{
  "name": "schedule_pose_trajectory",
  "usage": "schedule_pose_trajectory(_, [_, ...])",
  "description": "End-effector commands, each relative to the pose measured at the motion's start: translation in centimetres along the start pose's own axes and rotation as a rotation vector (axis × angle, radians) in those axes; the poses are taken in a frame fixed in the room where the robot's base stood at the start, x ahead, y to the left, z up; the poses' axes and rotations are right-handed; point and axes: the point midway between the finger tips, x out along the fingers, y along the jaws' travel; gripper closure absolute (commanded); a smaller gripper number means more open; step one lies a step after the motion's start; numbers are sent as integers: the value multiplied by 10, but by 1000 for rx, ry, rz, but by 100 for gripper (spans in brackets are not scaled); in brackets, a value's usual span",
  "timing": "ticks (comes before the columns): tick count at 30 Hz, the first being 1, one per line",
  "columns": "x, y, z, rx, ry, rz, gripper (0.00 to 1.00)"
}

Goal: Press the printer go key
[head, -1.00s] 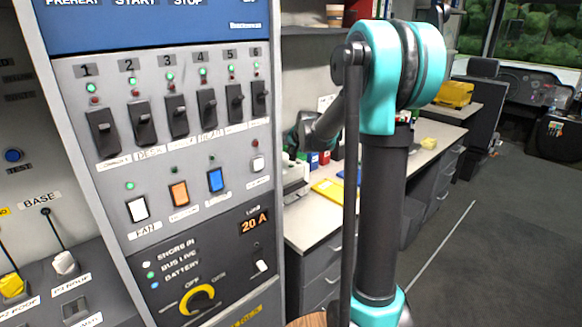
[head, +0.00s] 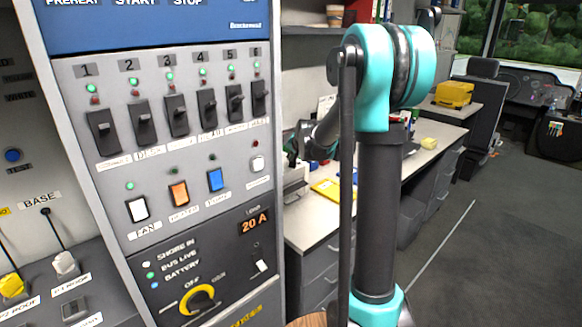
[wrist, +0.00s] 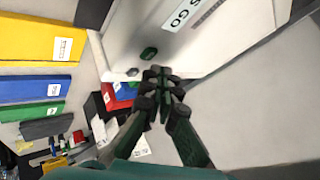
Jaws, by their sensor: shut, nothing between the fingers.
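The printer (wrist: 225,45) shows in the wrist view as a pale casing with a label ending in "GO" (wrist: 181,14). A green oval key (wrist: 148,53) sits on its face near that label, with a small grey round part (wrist: 132,72) beside it. My gripper (wrist: 158,76) is shut and empty, its fingertips just below the green key in the picture. I cannot tell whether they touch the printer. In the head view my gripper (head: 291,150) is small and dark over the desk behind the panel, and the key cannot be made out there.
A switch panel (head: 190,150) stands close at the left. The desk (head: 318,220) runs back behind my arm. Yellow, blue and green binders (wrist: 35,88) lie left in the wrist view, with small coloured boxes (wrist: 118,95) near the fingers. The floor (head: 480,250) at right is clear.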

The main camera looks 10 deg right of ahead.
Motion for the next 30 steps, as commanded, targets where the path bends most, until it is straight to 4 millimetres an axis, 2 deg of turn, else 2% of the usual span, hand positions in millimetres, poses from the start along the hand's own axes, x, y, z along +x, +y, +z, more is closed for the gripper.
schedule_pose_trajectory(30, [5, 4, 4, 0, 0, 0, 100])
